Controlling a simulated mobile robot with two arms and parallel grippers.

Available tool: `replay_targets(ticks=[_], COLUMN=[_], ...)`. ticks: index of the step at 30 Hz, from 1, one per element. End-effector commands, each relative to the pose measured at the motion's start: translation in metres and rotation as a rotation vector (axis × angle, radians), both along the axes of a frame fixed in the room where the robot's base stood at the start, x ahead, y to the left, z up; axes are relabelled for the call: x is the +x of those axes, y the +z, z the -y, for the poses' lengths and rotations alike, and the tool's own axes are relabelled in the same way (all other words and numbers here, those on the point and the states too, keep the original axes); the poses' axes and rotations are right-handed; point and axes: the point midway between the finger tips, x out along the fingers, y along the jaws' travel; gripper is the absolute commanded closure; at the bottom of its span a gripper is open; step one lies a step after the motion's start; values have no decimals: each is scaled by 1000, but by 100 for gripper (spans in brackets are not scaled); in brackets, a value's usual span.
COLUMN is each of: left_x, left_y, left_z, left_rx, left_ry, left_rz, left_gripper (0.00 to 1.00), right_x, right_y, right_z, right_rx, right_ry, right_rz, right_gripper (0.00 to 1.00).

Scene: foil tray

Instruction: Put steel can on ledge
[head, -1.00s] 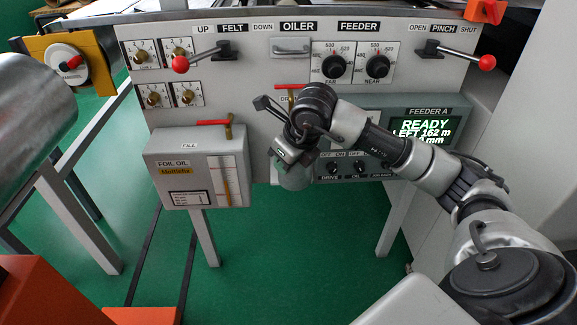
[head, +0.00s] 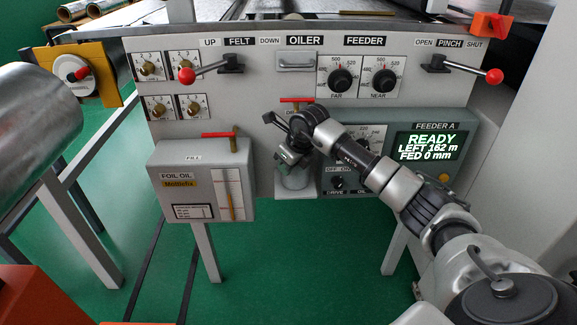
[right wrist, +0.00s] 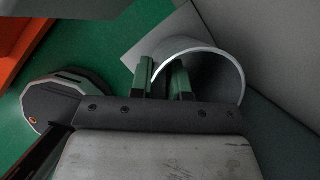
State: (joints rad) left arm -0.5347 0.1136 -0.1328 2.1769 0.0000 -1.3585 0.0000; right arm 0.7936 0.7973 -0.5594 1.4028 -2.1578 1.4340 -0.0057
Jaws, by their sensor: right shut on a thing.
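The steel can (head: 295,181) hangs upright below my right gripper (head: 292,160), under the red-handled drain valve on the machine front. In the right wrist view my right gripper (right wrist: 162,82) is shut on the wall of the can (right wrist: 215,65), one finger outside the rim and one inside. A pale grey plate, which looks like the ledge (right wrist: 143,38), lies beyond the can over the green floor. A thin pale edge shows just under the can in the head view; I cannot tell whether they touch. My left gripper is not in view.
The foil oil box (head: 205,185) stands left of the can. The feeder display panel (head: 425,145) is to the right. The red-handled drain valve (head: 296,101) is above. Open green floor (head: 290,260) lies below.

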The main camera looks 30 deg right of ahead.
Motion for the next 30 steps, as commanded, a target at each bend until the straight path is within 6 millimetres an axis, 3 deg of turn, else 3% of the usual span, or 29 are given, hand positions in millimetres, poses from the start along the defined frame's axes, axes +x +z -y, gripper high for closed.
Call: replay_targets(ticks=[10, 11, 15, 26, 30], left_x=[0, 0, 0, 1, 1], left_y=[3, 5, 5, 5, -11], left_z=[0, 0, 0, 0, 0], left_rx=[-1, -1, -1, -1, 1], left_ry=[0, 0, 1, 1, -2], left_rz=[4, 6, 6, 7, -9], left_gripper=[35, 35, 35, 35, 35], right_x=[0, 0, 0, 0, -8], right_y=[-2, -1, -1, 2, 22], right_z=[0, 0, 0, 0, 4], right_rx=[0, 0, 0, 0, -3], right_ry=[-1, -1, -1, -1, -2], right_rz=[1, 0, 0, 1, 3], right_gripper=[100, 79, 58, 58, 58])
